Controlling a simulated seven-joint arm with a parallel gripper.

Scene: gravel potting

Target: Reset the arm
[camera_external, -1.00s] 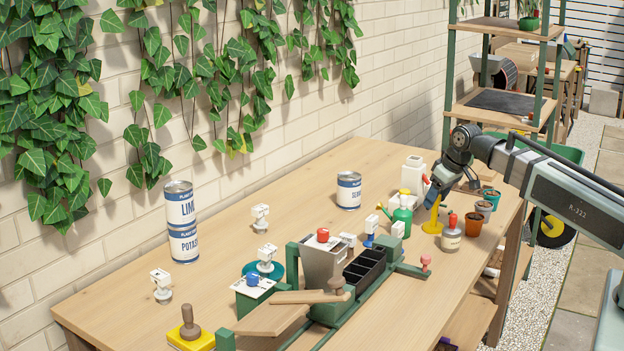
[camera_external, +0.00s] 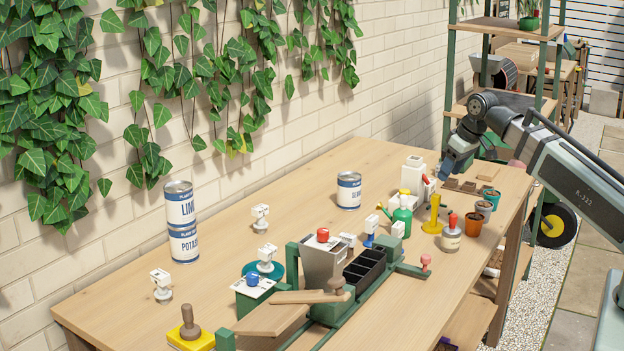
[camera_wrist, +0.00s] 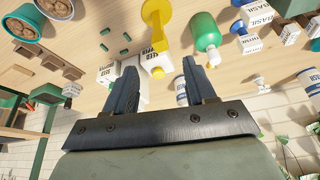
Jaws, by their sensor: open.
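My gripper (camera_external: 452,168) hangs above the far right end of the wooden table (camera_external: 370,170). It is open, with nothing between its fingers. In the wrist view its two dark fingers (camera_wrist: 158,75) stand apart, with a white labelled container visible beyond them. A yellow stand-like object (camera_external: 433,217) is upright on the table below and to the left of my gripper, apart from it. It also shows in the wrist view (camera_wrist: 157,38).
Small pots (camera_external: 473,224) line the right table edge. A green bottle (camera_external: 402,222) and a white container (camera_external: 412,175) stand nearby. A hopper (camera_external: 323,262) and dark tray (camera_external: 365,268) are in front. Cans (camera_external: 349,190) stand along the wall. A shelf rack (camera_external: 508,70) stands behind.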

